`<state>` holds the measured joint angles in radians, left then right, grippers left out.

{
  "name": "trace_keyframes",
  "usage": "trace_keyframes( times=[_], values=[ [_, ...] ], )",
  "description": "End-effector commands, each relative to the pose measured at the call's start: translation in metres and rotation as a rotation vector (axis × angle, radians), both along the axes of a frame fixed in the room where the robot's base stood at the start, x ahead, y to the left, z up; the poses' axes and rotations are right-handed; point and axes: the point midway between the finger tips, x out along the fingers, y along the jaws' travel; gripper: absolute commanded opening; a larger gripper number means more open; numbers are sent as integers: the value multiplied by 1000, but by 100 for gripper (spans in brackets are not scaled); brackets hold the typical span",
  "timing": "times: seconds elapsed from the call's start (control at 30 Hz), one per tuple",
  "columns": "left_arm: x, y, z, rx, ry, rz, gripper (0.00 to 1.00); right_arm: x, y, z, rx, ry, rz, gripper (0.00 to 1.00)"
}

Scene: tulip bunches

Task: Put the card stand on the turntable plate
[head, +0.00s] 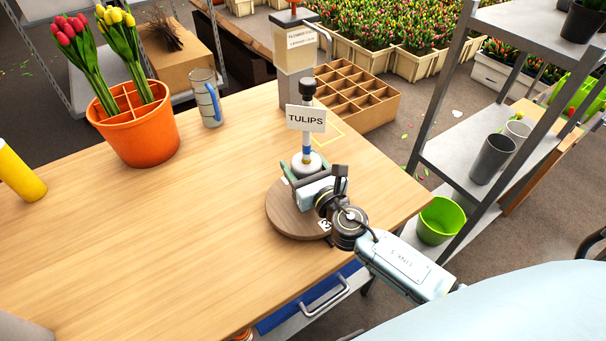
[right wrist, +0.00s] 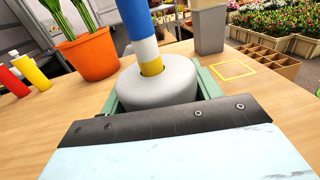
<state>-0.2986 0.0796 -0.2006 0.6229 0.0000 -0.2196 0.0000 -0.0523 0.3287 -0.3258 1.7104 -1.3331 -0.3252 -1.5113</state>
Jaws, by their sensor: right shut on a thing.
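The card stand (head: 307,121) has a "TULIPS" card, a dark knob on top, a blue, white and yellow post and a round grey base, which also shows in the right wrist view (right wrist: 158,83). It is upright over the round wooden turntable plate (head: 284,215) near the table's right edge. I cannot tell whether its base touches the plate. My right gripper (head: 306,168) is shut on the grey base, with a green finger on each side of it in the right wrist view. My left gripper is not in view.
A yellow square outline (head: 326,138) lies behind the stand. A divided box (head: 352,95) is beyond it. The table's middle is clear.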

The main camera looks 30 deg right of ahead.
Motion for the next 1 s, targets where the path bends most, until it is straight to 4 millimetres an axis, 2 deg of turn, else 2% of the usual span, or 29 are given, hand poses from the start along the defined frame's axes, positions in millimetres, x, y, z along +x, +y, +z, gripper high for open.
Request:
trace_keyframes(
  times=[0.03,0.1,0.57,0.6,0.7,0.73,1.0],
  values=[
    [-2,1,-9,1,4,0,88,0,0,-9,1,-1,-1,29],
    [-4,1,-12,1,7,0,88,0,0,-14,0,-2,-1,29],
    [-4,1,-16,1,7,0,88,0,0,-18,0,-2,0,29],
    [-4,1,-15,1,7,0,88,0,0,-18,0,0,0,68],
    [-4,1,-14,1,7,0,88,0,0,-18,0,0,0,81],
    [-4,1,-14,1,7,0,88,0,0,-18,0,0,0,84],
    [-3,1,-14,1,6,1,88,0,0,-17,0,0,0,84]
  ],
)
